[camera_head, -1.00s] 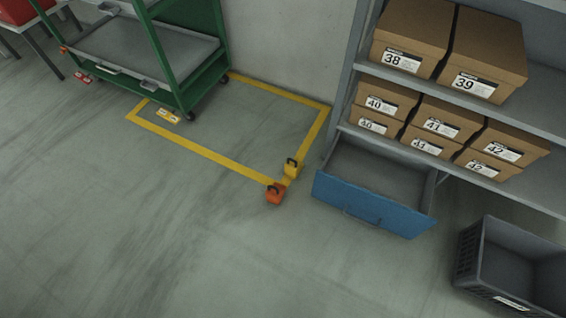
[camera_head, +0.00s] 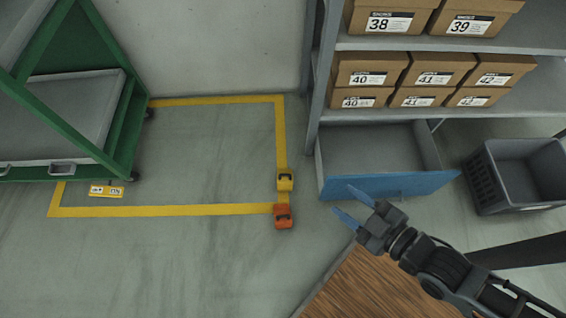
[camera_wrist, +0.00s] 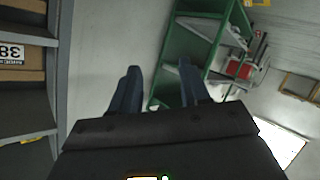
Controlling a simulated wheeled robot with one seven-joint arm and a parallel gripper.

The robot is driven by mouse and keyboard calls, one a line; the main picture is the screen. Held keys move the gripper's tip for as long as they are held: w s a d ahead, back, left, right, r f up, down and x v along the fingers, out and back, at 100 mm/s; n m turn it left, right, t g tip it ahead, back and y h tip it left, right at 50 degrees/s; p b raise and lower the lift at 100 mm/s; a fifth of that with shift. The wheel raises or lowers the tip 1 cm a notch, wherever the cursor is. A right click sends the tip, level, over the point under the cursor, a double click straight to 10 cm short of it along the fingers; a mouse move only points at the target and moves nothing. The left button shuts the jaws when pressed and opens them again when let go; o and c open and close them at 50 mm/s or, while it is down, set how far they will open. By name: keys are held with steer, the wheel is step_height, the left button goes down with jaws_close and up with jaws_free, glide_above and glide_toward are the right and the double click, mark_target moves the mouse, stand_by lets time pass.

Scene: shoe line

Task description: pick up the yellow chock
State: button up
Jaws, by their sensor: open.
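The yellow chock (camera_head: 285,180) sits on the floor at the right side of the yellow-taped rectangle, with a dark handle on top. An orange chock (camera_head: 283,216) sits just in front of it at the tape's corner. My gripper (camera_head: 348,206) is open and empty, with blue fingers, to the right of both chocks and apart from them. In the wrist view my gripper (camera_wrist: 158,88) shows its two fingers apart with nothing between them; neither chock shows there.
An open blue-fronted drawer (camera_head: 390,186) juts from the shelf unit (camera_head: 420,114) holding several shoe boxes. A grey crate (camera_head: 515,180) stands at the right. A green cart (camera_head: 125,130) stands at the left. A wooden surface (camera_head: 375,285) is below my arm.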

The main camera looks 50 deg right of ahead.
steer(key=w+d+f+n+b, duration=0.1)
steer(key=w+d+f+b, duration=0.2)
steer(key=f, duration=0.6)
steer(key=w+f+n+g+h+b, duration=0.1)
steer(key=w+f+n+b, duration=0.3)
steer(key=f, duration=0.6)
steer(key=w+d+f+m+b, duration=0.1)
steer(key=w+d+f+b, duration=0.15)
steer(key=w+f, duration=0.45)
steer(key=n+g+h+b, duration=0.1)
steer(key=n+g+b, duration=0.15)
steer(key=b, duration=0.95)
glide_above(285, 183)
steer(key=shift+n+t, duration=0.35)
step_height(285, 183, down, 20)
steer(key=shift+s+r, duration=0.1)
steer(key=shift+r, duration=0.15)
steer(key=shift+c, duration=0.3)
jaws_close()
